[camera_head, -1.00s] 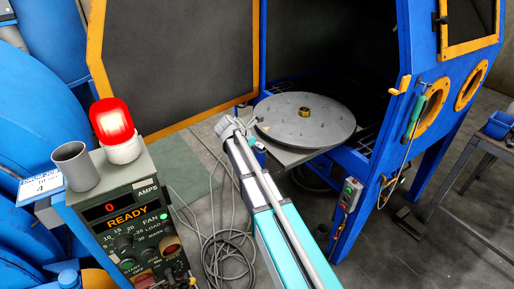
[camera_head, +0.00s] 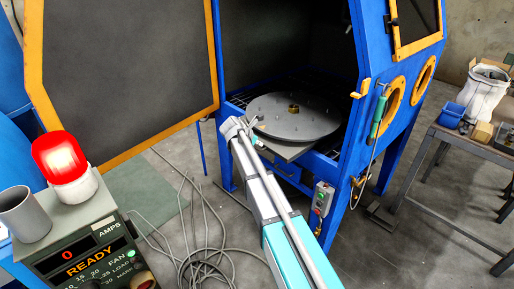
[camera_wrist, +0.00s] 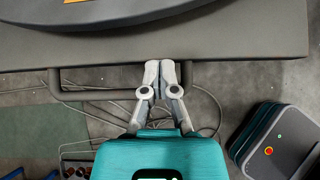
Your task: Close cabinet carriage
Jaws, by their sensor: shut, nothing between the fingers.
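The cabinet carriage is a grey plate (camera_head: 285,149) bearing a round grey turntable (camera_head: 305,122) with a brass hub. It sits partly inside the blue cabinet, its front edge still projecting from the opening. The plate's front edge also shows across the top of the wrist view (camera_wrist: 235,40), with a dark bar handle (camera_wrist: 100,95) below it. My gripper (camera_wrist: 160,66) is shut and empty, its fingertips at the plate's front edge beside the handle. In the head view my gripper (camera_head: 250,124) is at the carriage front. Exact contact is unclear.
The orange-framed cabinet door (camera_head: 125,75) stands open at left. A control box with a red beacon (camera_head: 62,160) is at lower left. Cables (camera_head: 205,245) lie on the floor. A workbench (camera_head: 465,145) stands at right.

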